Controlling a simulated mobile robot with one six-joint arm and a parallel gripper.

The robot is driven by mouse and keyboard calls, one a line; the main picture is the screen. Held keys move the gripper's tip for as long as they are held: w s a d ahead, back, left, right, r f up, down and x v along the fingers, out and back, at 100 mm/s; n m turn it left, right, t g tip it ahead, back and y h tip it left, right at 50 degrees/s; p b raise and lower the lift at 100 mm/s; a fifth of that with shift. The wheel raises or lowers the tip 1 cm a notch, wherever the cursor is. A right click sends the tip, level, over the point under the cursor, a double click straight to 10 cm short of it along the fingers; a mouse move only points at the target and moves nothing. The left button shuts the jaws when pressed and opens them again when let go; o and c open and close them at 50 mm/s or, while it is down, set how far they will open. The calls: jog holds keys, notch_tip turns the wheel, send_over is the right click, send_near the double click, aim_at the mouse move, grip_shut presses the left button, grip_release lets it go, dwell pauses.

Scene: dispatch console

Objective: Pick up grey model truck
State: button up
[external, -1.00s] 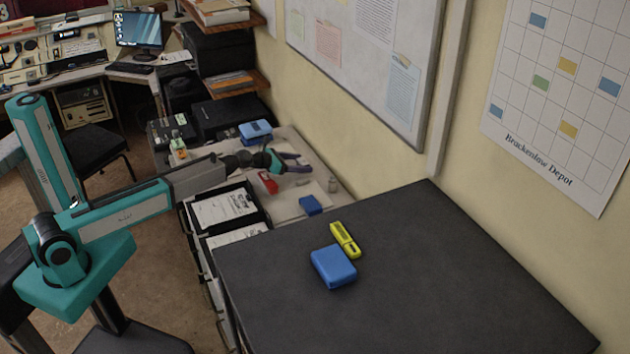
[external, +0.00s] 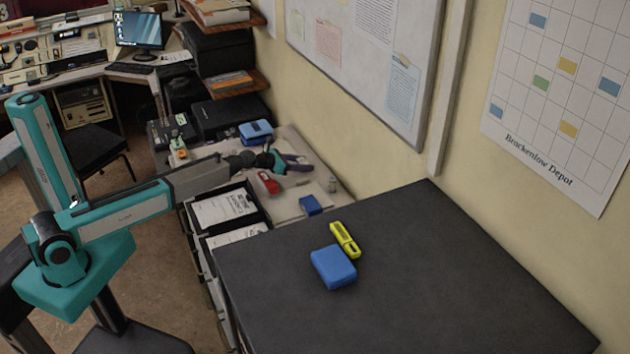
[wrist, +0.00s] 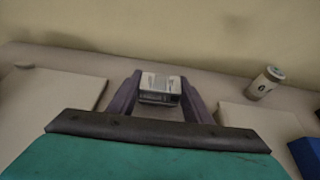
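The grey model truck (wrist: 160,84) shows in the wrist view as a small, boxy, light grey thing between the tips of my gripper's two purple fingers. My gripper (wrist: 160,79) has one finger on each side of it and little or no gap shows. I cannot tell whether the fingers press on it or only stand around it. In the external view my gripper (external: 304,163) is low over the far light-topped surface near the wall, and the truck cannot be made out there.
A small can (wrist: 265,82) stands right of my gripper. A red thing (external: 268,182) and a blue block (external: 310,205) lie nearby, with a blue case (external: 256,132) behind. The dark near top (external: 430,270) holds a larger blue block (external: 333,267) and a yellow thing (external: 344,240).

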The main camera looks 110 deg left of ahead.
aim_at(303, 161)
jog(key=c, duration=0.4)
jog(key=shift+r, duration=0.1)
jog(key=shift+c, duration=0.2)
jog(key=shift+r+b, duration=0.55)
jog(key=shift+r, duration=4.4)
